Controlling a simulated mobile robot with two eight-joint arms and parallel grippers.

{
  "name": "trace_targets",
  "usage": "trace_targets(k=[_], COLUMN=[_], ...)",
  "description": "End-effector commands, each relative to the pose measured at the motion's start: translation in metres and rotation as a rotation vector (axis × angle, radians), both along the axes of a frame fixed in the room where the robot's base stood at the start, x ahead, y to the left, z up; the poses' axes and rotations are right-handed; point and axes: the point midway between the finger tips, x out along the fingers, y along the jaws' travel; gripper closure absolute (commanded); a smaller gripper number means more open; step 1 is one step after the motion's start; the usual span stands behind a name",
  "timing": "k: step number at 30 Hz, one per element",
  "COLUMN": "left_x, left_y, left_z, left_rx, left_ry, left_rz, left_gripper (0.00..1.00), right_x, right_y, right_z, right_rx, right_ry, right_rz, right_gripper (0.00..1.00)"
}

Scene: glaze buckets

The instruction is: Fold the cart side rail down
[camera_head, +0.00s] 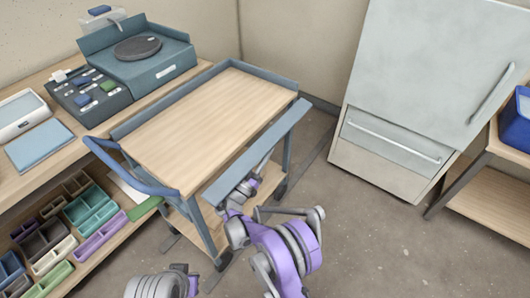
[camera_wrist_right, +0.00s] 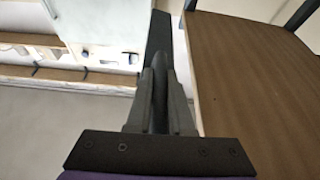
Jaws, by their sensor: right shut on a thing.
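The cart (camera_head: 200,112) has a wooden top and blue-grey edges, and it stands in the middle of the head view. Its side rail (camera_head: 264,149) is a long flat blue-grey bar along the near right side, with a gap between it and the wooden top. My right gripper (camera_head: 247,186) is below the rail's near half, its fingertips partly hidden by the rail. In the right wrist view, the fingers (camera_wrist_right: 160,95) are shut on the dark rail (camera_wrist_right: 159,38), beside the cart top (camera_wrist_right: 245,75). Part of my left arm shows at the bottom; its gripper does not.
A blue push handle (camera_head: 128,172) curves from the cart's left end. A workbench with a turntable box (camera_head: 140,60) and colored bins (camera_head: 90,207) stands at left. The floor at lower right is clear.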

Motion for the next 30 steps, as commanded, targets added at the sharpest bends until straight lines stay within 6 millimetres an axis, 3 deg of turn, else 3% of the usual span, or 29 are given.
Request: trace_targets(k=[5, 14, 22, 23, 24, 27, 30], left_x=[-0.0001, 0.0002, 0.0001, 0.0001, 0.0001, 0.0001, 0.0001], left_y=[0.0000, 0.0000, 0.0000, 0.0000, 0.0000, 0.0000, 0.0000], left_z=[-0.0001, -0.0018, -0.0016, -0.0016, -0.0016, -0.0016, -0.0016], left_rx=[0.000, 0.000, 0.000, 0.000, 0.000, 0.000, 0.000], left_ry=[0.000, 0.001, 0.001, 0.001, 0.001, 0.001, 0.001], left_rz=[0.000, 0.000, 0.000, 0.000, 0.000, 0.000, 0.000], left_gripper=[1.00, 1.00, 1.00, 1.00, 1.00, 1.00, 1.00], right_x=[-0.0003, -0.0037, -0.0038, -0.0038, -0.0037, -0.0037, -0.0037], right_y=[-0.0002, -0.0054, -0.0053, -0.0053, -0.0053, -0.0052, -0.0051], right_z=[0.0000, 0.0074, 0.0077, 0.0077, 0.0077, 0.0077, 0.0076], right_rx=[-0.003, -0.163, -0.170, -0.170, -0.170, -0.170, -0.169], right_ry=[0.002, 0.119, 0.123, 0.123, 0.123, 0.123, 0.122], right_rz=[0.000, 0.000, -0.001, -0.001, -0.001, -0.001, -0.001], right_gripper=[1.00, 1.00, 1.00, 0.77, 0.69, 0.51, 0.50])
